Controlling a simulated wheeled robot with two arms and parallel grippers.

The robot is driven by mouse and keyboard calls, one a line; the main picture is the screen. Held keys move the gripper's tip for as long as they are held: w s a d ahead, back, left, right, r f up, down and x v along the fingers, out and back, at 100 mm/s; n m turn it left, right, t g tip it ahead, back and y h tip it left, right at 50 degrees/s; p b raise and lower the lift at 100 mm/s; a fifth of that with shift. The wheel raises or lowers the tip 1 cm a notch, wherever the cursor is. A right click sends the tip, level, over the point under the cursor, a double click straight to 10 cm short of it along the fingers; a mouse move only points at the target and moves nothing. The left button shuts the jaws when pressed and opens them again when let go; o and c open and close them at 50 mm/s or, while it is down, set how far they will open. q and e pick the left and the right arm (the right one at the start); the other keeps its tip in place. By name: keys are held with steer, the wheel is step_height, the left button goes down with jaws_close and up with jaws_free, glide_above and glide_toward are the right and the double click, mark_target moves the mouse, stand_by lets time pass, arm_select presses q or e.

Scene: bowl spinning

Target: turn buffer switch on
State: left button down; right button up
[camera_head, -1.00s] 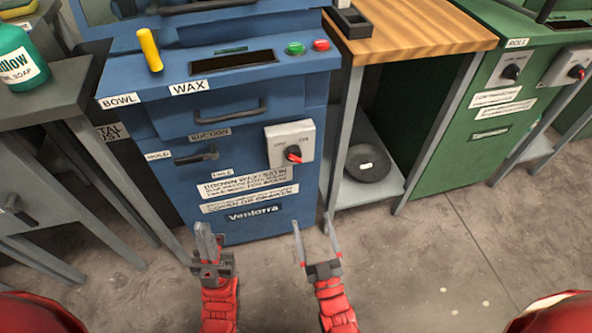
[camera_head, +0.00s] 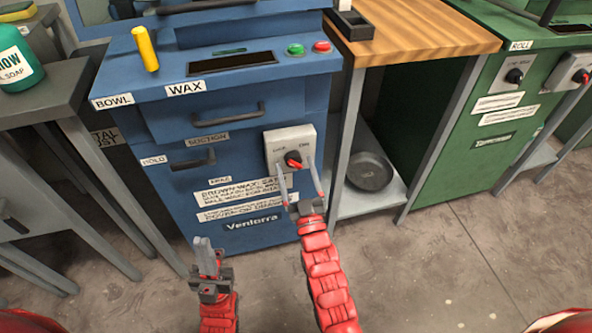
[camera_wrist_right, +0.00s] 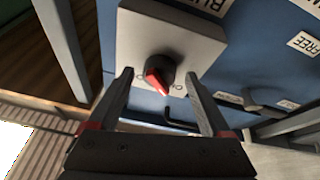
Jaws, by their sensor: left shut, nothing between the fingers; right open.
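A rotary switch with a black knob and red pointer (camera_head: 293,159) sits on a pale grey plate (camera_head: 279,139) on the blue cabinet front. Its plate is marked at the upper left and upper right, but the words are blurred. In the right wrist view the red pointer (camera_wrist_right: 157,82) slants toward the lower right. My right gripper (camera_head: 299,175) is open, just in front of the plate's lower part, with its fingers on either side below the knob. I cannot tell whether they touch it. My left gripper (camera_head: 206,252) is shut and empty, low in front of the cabinet.
The blue cabinet (camera_head: 165,130) has drawer handles and green and red buttons (camera_head: 308,47) on top. A wooden-topped table (camera_head: 420,35) stands to its right, with a dark pan (camera_head: 369,171) on its lower shelf. A green cabinet (camera_head: 455,150) has similar switches. The floor is clear.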

jaws_close()
stand_by(0.4)
